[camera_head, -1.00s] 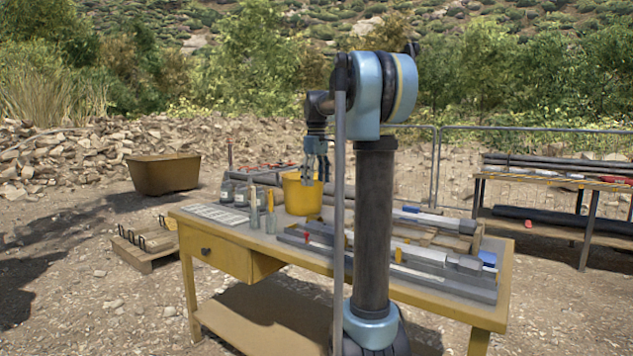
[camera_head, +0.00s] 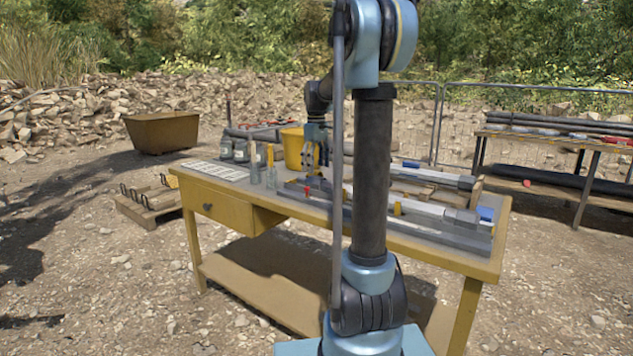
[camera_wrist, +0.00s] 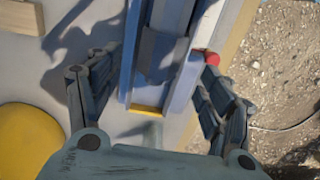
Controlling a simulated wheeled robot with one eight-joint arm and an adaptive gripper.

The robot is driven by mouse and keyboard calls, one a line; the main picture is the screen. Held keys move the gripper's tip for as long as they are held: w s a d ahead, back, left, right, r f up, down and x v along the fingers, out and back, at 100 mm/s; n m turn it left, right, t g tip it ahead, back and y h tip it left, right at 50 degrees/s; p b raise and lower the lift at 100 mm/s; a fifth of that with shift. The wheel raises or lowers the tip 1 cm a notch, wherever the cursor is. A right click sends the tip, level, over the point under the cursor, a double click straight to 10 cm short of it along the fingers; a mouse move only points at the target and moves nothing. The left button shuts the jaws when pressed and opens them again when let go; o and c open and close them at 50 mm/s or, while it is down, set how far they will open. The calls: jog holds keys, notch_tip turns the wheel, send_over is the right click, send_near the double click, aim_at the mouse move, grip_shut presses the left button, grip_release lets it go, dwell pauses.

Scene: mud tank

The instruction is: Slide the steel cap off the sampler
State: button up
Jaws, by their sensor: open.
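The sampler, a long grey metal piece, lies among other long pieces on the right of the yellow table; I cannot tell for sure which of them it is in the head view. In the wrist view, a blue-grey channel end (camera_wrist: 160,60) with a yellow strip at its near end lies between the fingers. I cannot make out where the steel cap begins. A red knob (camera_wrist: 208,57) sits beside it, near the right finger. My gripper (camera_head: 316,160) is open and low over the table; it also shows in the wrist view (camera_wrist: 155,75). No finger clearly touches anything.
A yellow bucket (camera_head: 293,148) stands just left of my gripper. Several glass bottles (camera_head: 240,152) stand farther left. The table (camera_head: 285,215) has a light sheet (camera_head: 215,171) at its left end. Another bench (camera_head: 560,140) with pipes stands at the right.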

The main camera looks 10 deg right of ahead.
aim_at(315, 177)
jog(key=shift+f, duration=2.95)
jog(key=c, duration=1.5)
jog(key=shift+a, duration=0.15)
jog(key=shift+w+a, duration=1.65)
jog(key=shift+w, duration=0.05)
jog(key=shift+w+a, duration=0.15)
jog(key=shift+a, duration=0.15)
jog(key=shift+a, duration=0.1)
